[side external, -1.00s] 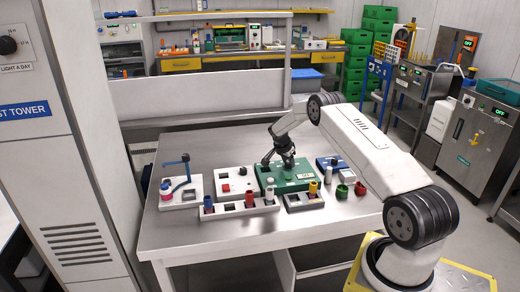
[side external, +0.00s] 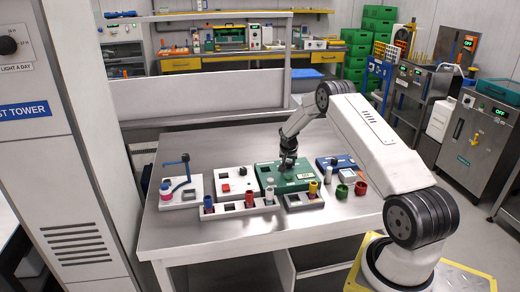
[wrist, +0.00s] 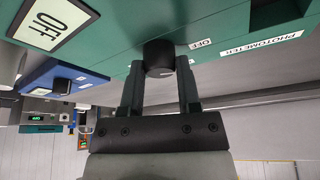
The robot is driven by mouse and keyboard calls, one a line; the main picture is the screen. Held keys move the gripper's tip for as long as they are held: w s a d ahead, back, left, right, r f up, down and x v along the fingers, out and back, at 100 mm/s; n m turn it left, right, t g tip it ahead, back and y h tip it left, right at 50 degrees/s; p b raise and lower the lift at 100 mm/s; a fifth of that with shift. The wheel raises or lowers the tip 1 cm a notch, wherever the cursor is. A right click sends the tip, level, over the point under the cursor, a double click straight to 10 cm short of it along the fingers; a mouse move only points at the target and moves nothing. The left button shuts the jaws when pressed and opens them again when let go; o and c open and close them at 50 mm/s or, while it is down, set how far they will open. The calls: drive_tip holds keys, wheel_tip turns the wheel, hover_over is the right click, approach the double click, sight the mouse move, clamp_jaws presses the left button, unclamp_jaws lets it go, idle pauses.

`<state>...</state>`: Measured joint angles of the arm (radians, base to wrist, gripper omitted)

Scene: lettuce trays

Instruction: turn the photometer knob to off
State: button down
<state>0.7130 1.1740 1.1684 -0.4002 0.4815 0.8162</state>
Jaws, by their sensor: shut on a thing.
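The photometer is a green box (side external: 302,185) on the steel table; its green face also fills the top of the wrist view (wrist: 225,30). Its black knob (wrist: 158,57) sits between my fingers in the wrist view. My gripper (wrist: 160,72) is shut on the knob, a finger on each side. A small "OFF" label (wrist: 201,44) is beside the knob, and a "PHOTOMETER" label (wrist: 262,44) is farther right. A pale display (wrist: 54,23) reads "OFF". In the side view my gripper (side external: 287,167) is over the box and hides the knob.
A white box with a red button (side external: 236,184) stands left of the photometer, and a blue device (side external: 340,164) stands right. A white rack (side external: 238,208) with coloured tubes is in front. Green and red cups (side external: 342,191) stand at the right. The table's back left is clear.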

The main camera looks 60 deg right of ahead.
idle(0.3)
drive_tip(key=shift+c, duration=1.6)
unclamp_jaws()
drive_tip(key=shift+r, duration=0.15)
drive_tip(key=v, duration=0.7)
drive_tip(key=shift+r, duration=0.2)
drive_tip(key=shift+s+a, duration=0.1)
drive_tip(key=shift+a, duration=0.05)
drive_tip(key=shift+r, duration=0.15)
wheel_tip(320, 180, up, 9)
